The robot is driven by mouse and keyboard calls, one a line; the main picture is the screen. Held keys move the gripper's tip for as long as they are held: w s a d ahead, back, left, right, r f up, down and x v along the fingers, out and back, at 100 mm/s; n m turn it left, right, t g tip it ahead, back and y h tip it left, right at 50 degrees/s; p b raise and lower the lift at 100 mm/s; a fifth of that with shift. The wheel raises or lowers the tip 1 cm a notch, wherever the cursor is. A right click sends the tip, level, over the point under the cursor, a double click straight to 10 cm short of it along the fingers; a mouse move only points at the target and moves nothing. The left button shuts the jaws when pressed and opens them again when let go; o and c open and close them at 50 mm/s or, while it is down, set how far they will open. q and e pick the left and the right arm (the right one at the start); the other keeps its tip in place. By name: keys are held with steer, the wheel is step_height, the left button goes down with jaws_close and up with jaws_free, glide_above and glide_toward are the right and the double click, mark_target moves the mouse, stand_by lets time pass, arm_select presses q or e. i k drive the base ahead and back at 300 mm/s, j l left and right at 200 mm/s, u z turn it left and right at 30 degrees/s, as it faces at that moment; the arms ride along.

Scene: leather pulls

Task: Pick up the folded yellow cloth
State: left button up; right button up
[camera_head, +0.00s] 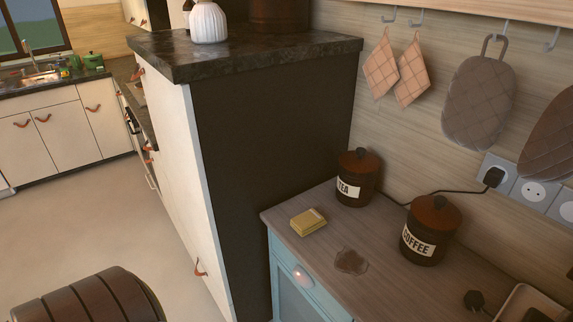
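The folded yellow cloth (308,222) lies flat on the wooden top of the blue cabinet, near its far left corner. It is a small thick rectangle, in front of and to the left of the dark TEA canister and apart from it. Nothing covers it. Neither of my grippers shows in the head view.
The wooden counter top (312,252) also holds the TEA canister (357,177), the COFFEE canister (431,230) and a brown spill (351,261). A tall dark-sided cabinet (270,150) stands just left of it. A black plug and cable (478,190) run along the wall. Open floor (85,220) lies to the left.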

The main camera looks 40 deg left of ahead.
mark_target(306, 223)
steer(key=k+u, duration=0.15)
steer(key=u, duration=0.95)
